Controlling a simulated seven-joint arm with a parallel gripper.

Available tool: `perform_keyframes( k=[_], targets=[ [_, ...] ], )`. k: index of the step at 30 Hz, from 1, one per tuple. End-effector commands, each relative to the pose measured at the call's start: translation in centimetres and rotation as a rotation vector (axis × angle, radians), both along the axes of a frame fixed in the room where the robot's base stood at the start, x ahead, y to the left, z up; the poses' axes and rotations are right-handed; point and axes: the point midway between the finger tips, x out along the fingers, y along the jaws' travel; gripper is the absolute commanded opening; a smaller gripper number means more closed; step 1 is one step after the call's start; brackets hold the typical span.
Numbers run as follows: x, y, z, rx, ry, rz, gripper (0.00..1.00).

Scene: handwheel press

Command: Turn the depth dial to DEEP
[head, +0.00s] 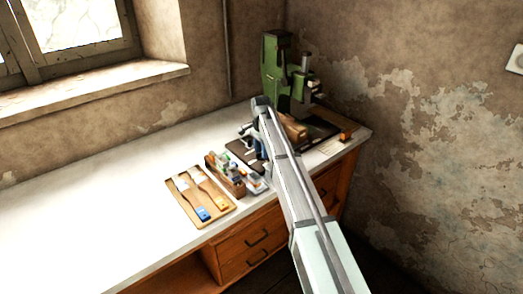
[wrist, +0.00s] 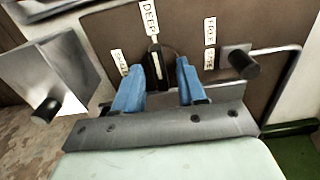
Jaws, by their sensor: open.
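The depth dial (wrist: 155,54) is a small black knob with a white pointer line, on a dark brown panel in the wrist view. Its line points up, slightly left, roughly toward the DEEP label (wrist: 149,18). My gripper (wrist: 160,67) is open, its blue fingers standing on either side of the dial. I cannot tell whether either finger touches it. Another label (wrist: 120,62), too small to read surely, is left of the dial. In the head view my gripper (head: 257,147) is at the press base, and my arm hides the dial.
The green press (head: 275,72) stands at the bench's back right corner. Black knobs on metal parts flank the dial at left (wrist: 46,110) and right (wrist: 243,65). A box of bottles (head: 226,174) and a wooden board (head: 186,205) lie nearby. The bench's left is clear.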

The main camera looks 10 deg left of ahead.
Motion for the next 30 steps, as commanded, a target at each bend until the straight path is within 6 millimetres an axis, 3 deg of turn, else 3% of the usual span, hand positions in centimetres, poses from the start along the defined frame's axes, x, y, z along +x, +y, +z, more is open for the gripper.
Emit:
perform_keyframes(
  k=[7,21,30],
  targets=[
    [0.1,0.0,1.5,0.001,-0.002,0.0,0.4],
    [0.1,0.0,10.2,0.001,-0.002,0.0,0.4],
    [0.0,0.0,13.4,0.001,-0.001,0.0,0.4]
  ],
)
